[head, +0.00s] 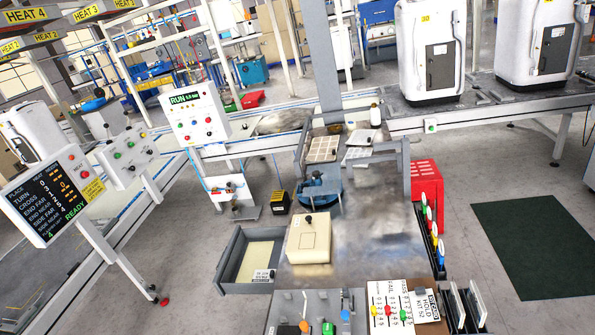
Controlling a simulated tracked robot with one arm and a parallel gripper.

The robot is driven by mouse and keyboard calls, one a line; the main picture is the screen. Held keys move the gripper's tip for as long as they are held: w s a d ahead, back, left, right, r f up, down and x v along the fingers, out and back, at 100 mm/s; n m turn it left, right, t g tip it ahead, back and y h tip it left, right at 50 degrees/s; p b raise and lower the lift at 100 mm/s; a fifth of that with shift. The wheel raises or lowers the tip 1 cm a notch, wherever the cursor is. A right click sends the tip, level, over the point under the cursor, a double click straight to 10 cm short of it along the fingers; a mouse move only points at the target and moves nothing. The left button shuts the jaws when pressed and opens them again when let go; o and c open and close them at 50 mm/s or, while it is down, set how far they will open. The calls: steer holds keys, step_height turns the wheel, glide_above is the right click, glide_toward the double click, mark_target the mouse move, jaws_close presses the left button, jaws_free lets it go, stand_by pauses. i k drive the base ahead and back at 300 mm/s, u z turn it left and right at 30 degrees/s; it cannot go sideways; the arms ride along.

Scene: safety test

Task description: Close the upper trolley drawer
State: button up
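An open grey drawer (225,262) sticks out from the left side of the metal-topped trolley (385,240) in the lower middle of the head view. Its inside is visible, with a pale yellowish floor and a small labelled item (263,275) at the near right corner. The drawer's right end meets the trolley side. I see only this one drawer, and cannot tell from this view whether another lies below it. My gripper is not in view.
A beige block with a black knob (309,240) stands on the trolley top beside the drawer. Panels with coloured knobs (405,308) are at the near end. A yellow-and-black box (281,201) stands beyond the drawer. Floor left of the drawer is clear.

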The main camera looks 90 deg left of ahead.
mark_target(248, 250)
steer(key=z, duration=0.75)
steer(key=k, duration=2.85)
steer(key=u, duration=2.1)
steer(key=i, duration=1)
